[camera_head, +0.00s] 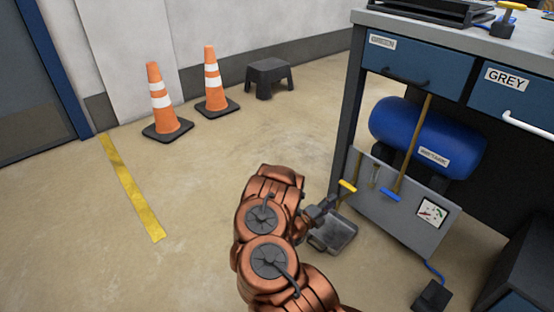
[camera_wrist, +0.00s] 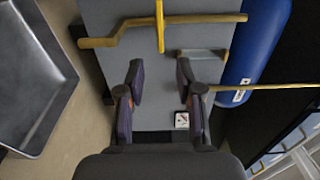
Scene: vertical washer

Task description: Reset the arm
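My copper-coloured arm (camera_head: 268,240) reaches down and forward over the floor, beside the workbench. My gripper (camera_head: 322,209) is at its end, low in front of the grey panel (camera_head: 408,229) under the bench. In the wrist view my gripper (camera_wrist: 160,78) has its two dark fingers well apart, with only the panel (camera_wrist: 150,62) showing between them. It is open and empty. How far the fingertips are from the panel is hard to tell.
A grey tray (camera_head: 335,235) sits on the floor close to my gripper. Two cones (camera_head: 164,104) and a stool (camera_head: 269,73) stand behind; the left floor is clear.

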